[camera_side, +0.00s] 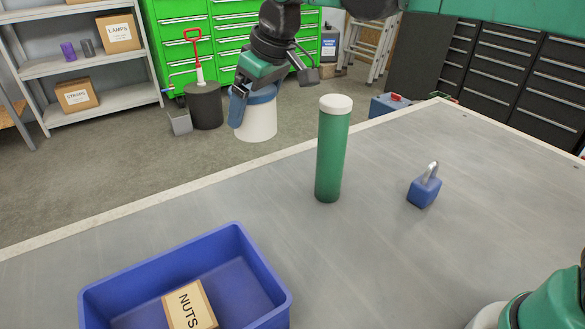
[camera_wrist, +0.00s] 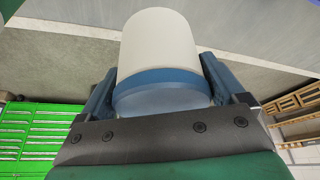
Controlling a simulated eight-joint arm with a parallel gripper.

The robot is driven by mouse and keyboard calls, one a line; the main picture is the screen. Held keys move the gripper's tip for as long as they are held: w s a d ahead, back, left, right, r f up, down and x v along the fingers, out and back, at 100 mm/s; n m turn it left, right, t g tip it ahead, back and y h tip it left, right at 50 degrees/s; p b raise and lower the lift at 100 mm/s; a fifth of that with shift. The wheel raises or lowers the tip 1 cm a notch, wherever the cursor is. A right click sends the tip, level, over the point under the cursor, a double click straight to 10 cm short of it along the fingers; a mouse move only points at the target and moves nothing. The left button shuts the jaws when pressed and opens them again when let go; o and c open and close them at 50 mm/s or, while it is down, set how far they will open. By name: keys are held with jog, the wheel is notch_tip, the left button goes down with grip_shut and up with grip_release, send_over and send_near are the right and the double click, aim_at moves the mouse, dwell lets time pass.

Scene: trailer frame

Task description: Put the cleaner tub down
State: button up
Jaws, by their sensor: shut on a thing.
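The cleaner tub (camera_side: 257,120) is white with a blue lid, and my gripper (camera_side: 252,92) is shut on it around the lid. In the side view the tub hangs upright, seen against the floor past the table's far edge. I cannot tell its exact height or whether it is over the table. In the wrist view the tub (camera_wrist: 158,45) sits between the two blue fingers of my gripper (camera_wrist: 160,85), with the grey table behind part of it.
On the grey table (camera_side: 400,260) stand a tall green cylinder (camera_side: 332,150) with a white cap, a blue padlock (camera_side: 424,190) and a blue bin (camera_side: 235,265) holding a NUTS box (camera_side: 190,306). The table between bin, cylinder and padlock is clear.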

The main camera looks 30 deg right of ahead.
notch_tip(320, 180, up, 6)
jog(key=shift+r, duration=0.25)
jog(key=d+f+m+h, duration=0.2)
jog(key=d+m, duration=0.7)
jog(key=d, duration=2.1)
jog(key=shift+h, duration=0.7)
notch_tip(320, 180, down, 23)
jog(key=shift+r, duration=0.1)
